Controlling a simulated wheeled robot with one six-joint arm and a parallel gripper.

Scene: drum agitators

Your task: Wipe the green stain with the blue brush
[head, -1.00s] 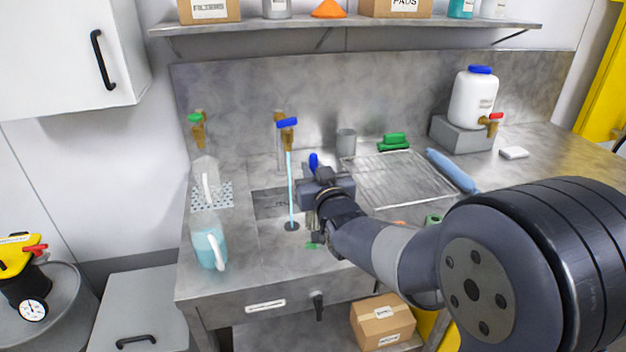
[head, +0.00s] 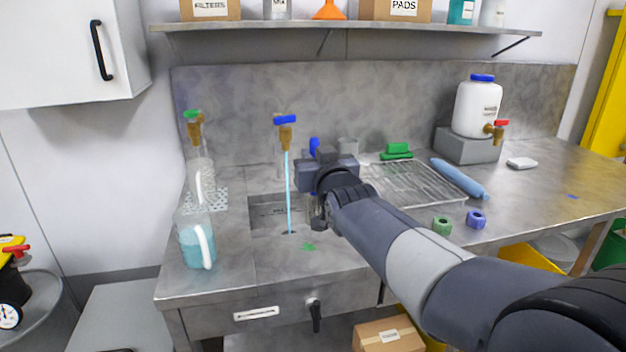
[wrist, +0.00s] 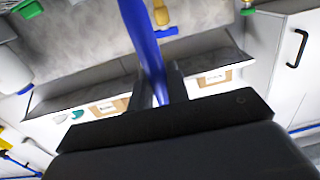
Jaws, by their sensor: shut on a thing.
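The green stain (head: 308,247) is a small patch on the steel counter, in front of the sink basin. The blue brush's handle (head: 314,147) sticks up just behind my gripper (head: 318,175). My gripper is shut on the brush handle, above the right side of the basin and beyond the stain. In the wrist view the long blue handle (wrist: 143,35) runs up between my gripper's fingers (wrist: 158,88). The brush's bristles are hidden or cannot be made out.
Water runs from the blue-handled tap (head: 287,130) into the basin (head: 265,212). A jug of blue liquid (head: 196,245) stands left of the stain. A wire rack (head: 420,186), a green brush (head: 397,151) and a small blue patch (head: 572,196) are to the right.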

